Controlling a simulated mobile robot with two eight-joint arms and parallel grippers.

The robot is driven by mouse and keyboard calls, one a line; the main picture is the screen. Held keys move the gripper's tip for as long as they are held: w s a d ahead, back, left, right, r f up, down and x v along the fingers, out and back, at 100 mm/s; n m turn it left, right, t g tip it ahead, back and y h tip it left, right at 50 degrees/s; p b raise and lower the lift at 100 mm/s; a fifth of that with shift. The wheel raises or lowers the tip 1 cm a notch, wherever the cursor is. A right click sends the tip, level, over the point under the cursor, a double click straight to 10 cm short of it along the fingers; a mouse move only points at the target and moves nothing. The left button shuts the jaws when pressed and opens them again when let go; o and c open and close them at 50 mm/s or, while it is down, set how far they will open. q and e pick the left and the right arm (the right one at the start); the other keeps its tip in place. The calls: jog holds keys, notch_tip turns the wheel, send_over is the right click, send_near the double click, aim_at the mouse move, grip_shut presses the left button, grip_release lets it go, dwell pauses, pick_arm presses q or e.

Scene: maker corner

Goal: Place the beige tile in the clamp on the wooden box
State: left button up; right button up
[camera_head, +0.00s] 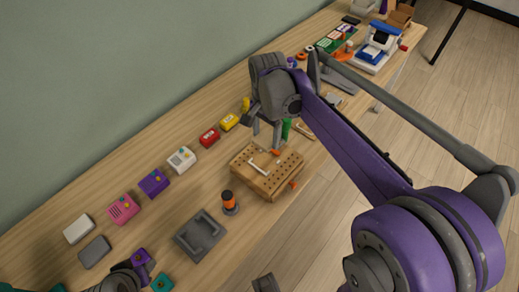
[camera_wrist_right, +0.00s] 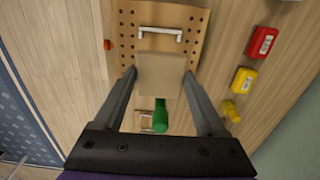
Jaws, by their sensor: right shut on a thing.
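My right gripper (camera_head: 267,128) is above the back edge of the wooden box (camera_head: 282,181). In the right wrist view its two fingers (camera_wrist_right: 160,80) are closed on the sides of the beige tile (camera_wrist_right: 161,72). The tile hides part of the perforated top of the box (camera_wrist_right: 192,20). A pale metal bar, seemingly the clamp (camera_wrist_right: 160,32), lies just beyond the tile's far edge; it also shows in the head view (camera_head: 258,167). I cannot tell whether tile and box touch. A dark grey rounded part at the lower left, probably my left gripper (camera_head: 122,281), is cut off.
A green-handled tool (camera_wrist_right: 160,118) lies behind the box. Red (camera_head: 209,137) and yellow (camera_head: 229,122) boxes stand nearby.

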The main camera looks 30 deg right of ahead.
send_over(265, 161)
notch_tip(265, 161, down, 5)
jog(key=shift+s+r, duration=0.15)
jog(key=shift+f+b, duration=0.4)
jog(key=shift+f, duration=1.9)
jog(key=shift+f, duration=0.1)
